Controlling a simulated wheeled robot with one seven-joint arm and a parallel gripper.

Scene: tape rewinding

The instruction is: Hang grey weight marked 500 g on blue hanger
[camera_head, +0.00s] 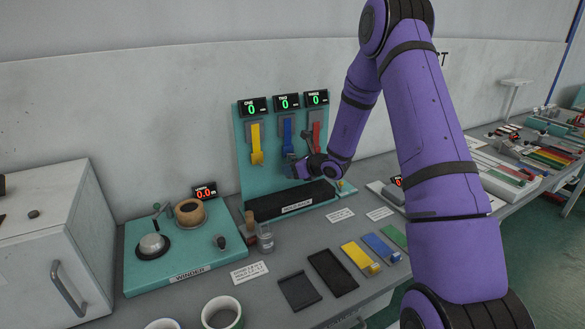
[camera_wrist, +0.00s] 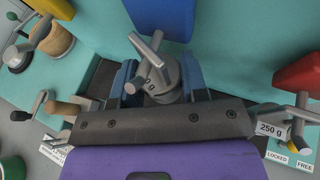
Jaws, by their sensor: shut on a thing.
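The blue hanger (camera_head: 288,133) hangs on the teal board in the head view, between the yellow and red ones. Its lower end shows at the top of the wrist view (camera_wrist: 160,15). My gripper (camera_head: 296,171) is just below it, in front of the board. In the wrist view my gripper (camera_wrist: 158,85) is shut on a grey weight (camera_wrist: 166,83), with one blue finger on each side. Only part of its marking, a "0", shows. Grey hook bars cross above the weight, close under the blue hanger; I cannot tell whether they are engaged.
The yellow hanger (camera_head: 256,142) is to the left and the red hanger (camera_head: 316,133) to the right, close to my wrist. A 250 g label (camera_wrist: 271,130) shows near the red side. A black hold-rack pad (camera_head: 275,205) lies below; the winder (camera_head: 180,240) is at left.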

